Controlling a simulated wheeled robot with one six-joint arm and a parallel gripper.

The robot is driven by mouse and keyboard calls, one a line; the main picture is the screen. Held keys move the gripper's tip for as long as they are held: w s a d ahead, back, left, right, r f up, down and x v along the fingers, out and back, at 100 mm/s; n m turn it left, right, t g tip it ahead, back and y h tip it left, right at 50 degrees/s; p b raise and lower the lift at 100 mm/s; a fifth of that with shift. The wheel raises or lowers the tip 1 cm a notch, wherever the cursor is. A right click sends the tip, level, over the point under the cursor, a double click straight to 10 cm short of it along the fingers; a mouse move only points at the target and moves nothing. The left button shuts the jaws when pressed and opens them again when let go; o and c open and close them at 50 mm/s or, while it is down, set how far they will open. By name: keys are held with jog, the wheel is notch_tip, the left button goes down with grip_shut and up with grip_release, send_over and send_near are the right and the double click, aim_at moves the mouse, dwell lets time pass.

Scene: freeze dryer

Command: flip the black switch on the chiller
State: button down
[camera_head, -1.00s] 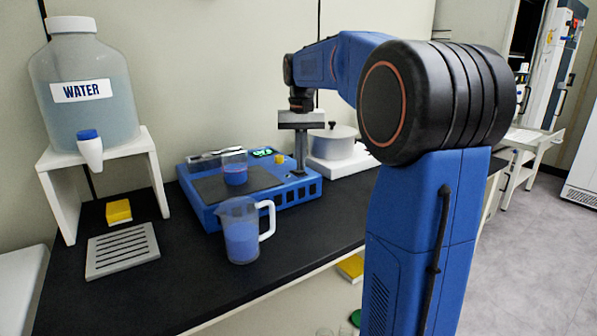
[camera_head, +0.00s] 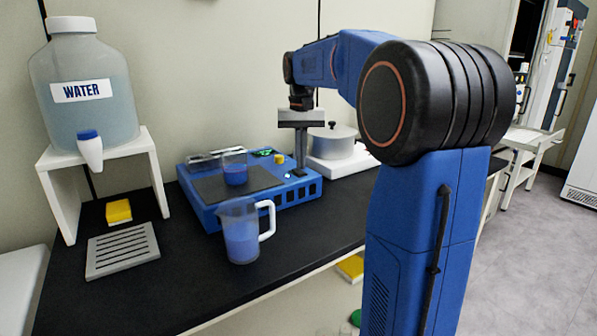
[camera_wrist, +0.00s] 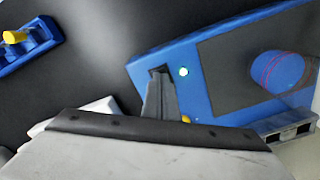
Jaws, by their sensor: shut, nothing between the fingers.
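The chiller is a blue box (camera_head: 210,217) with a dark top plate on the black bench. It also shows in the wrist view (camera_wrist: 217,92). A beaker of blue liquid (camera_head: 235,172) stands on its plate. My gripper (camera_head: 300,172) is shut and empty, pointing down at the chiller's right front corner. In the wrist view its fingertips (camera_wrist: 160,76) are at the chiller's edge, beside a lit white spot (camera_wrist: 183,72). A small dark patch at the fingertips may be the black switch; I cannot tell it from the fingers, or whether they touch.
A jug of blue liquid (camera_head: 240,238) stands in front of the chiller. A water tank (camera_head: 85,105) on a white stand is at left. A round pot (camera_head: 333,145) is behind my gripper. A blue holder with a yellow part (camera_wrist: 28,42) lies across the bench in the wrist view.

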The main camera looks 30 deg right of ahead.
aim_at(301, 172)
jog(key=shift+r, duration=2.85)
